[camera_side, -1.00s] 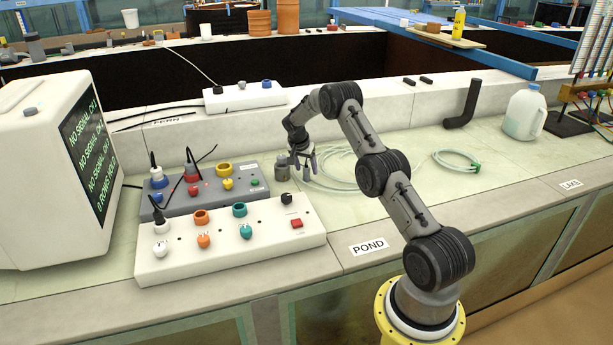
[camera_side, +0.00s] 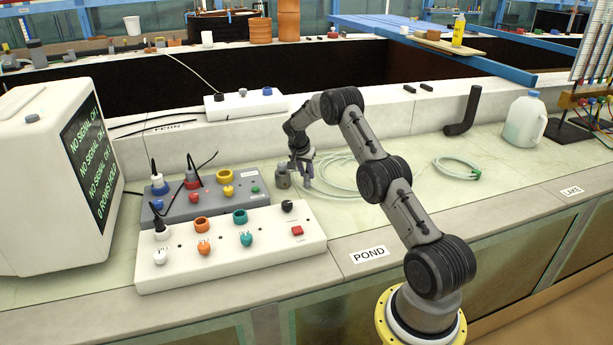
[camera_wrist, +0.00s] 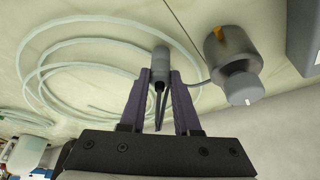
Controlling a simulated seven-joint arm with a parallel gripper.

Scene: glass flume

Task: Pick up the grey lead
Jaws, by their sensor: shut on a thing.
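The grey lead ends in a small grey cylindrical plug (camera_wrist: 160,62) in the wrist view, with thin dark cable hanging back between the fingers. My gripper (camera_wrist: 163,80) is shut on this plug, one purple-grey finger on each side. In the side view, my gripper (camera_side: 303,181) is low over the pale green bench top. There the plug is too small to make out. Whether it touches the bench is unclear.
A grey round fitting with an orange mark (camera_wrist: 232,62) stands close right of the plug; it also shows in the side view (camera_side: 283,178). Coiled clear hose (camera_side: 345,175) lies behind. A grey socket box (camera_side: 205,198) and white socket box (camera_side: 230,246) stand left.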

